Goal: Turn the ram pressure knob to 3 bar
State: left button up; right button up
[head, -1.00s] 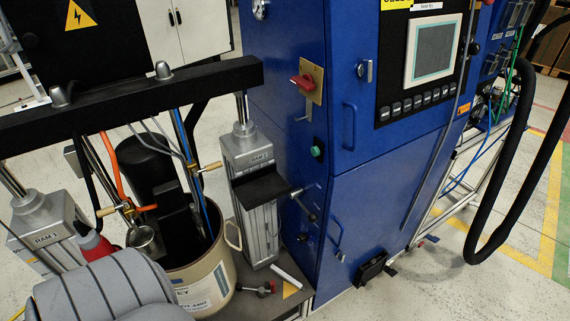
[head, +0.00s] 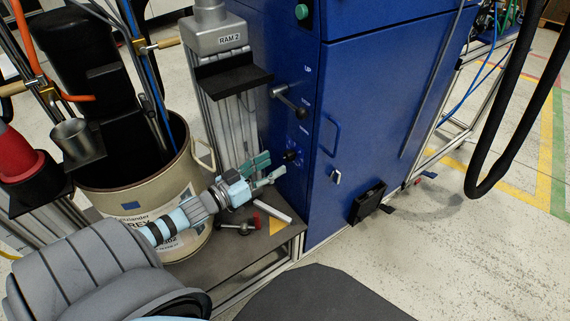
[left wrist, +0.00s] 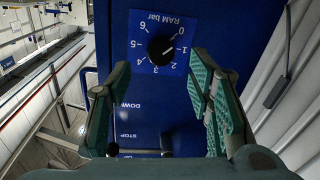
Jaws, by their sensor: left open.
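The ram pressure knob (left wrist: 161,49) is a black round knob on a blue dial plate marked "RAM bar" with numbers 0 to 6. The dial appears turned over in the left wrist view. The knob's white mark seems to point near 1. In the head view the small black knob (head: 291,156) is on the side of the blue cabinet. My left gripper (head: 271,170) is open, with green finger pads, just short of the knob. In the left wrist view its fingers (left wrist: 160,78) lie either side of the knob's line, apart from it. My right gripper is not in view.
The blue cabinet (head: 345,75) carries a lever handle (head: 290,100) above the knob. The RAM 2 column (head: 215,40) stands close left of the gripper. A drum (head: 110,195) is further left. A red-handled valve (head: 240,226) lies on the platform below.

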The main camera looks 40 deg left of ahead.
aim_at(286, 157)
pick_arm(q)
jog(key=w, duration=0.1)
jog(key=b, duration=0.1)
jog(key=w+f, duration=0.1)
jog(key=shift+w+d, duration=0.3)
jog(key=shift+w+d+r, duration=0.1)
jog(key=shift+w+r, duration=0.1)
jog(key=shift+w, duration=0.3)
jog(key=shift+w+d+r, duration=0.1)
jog(key=shift+w+r, duration=0.05)
jog(key=shift+w, duration=0.65)
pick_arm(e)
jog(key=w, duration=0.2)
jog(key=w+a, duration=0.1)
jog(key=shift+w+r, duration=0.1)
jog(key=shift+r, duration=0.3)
pick_arm(q)
grip_shut()
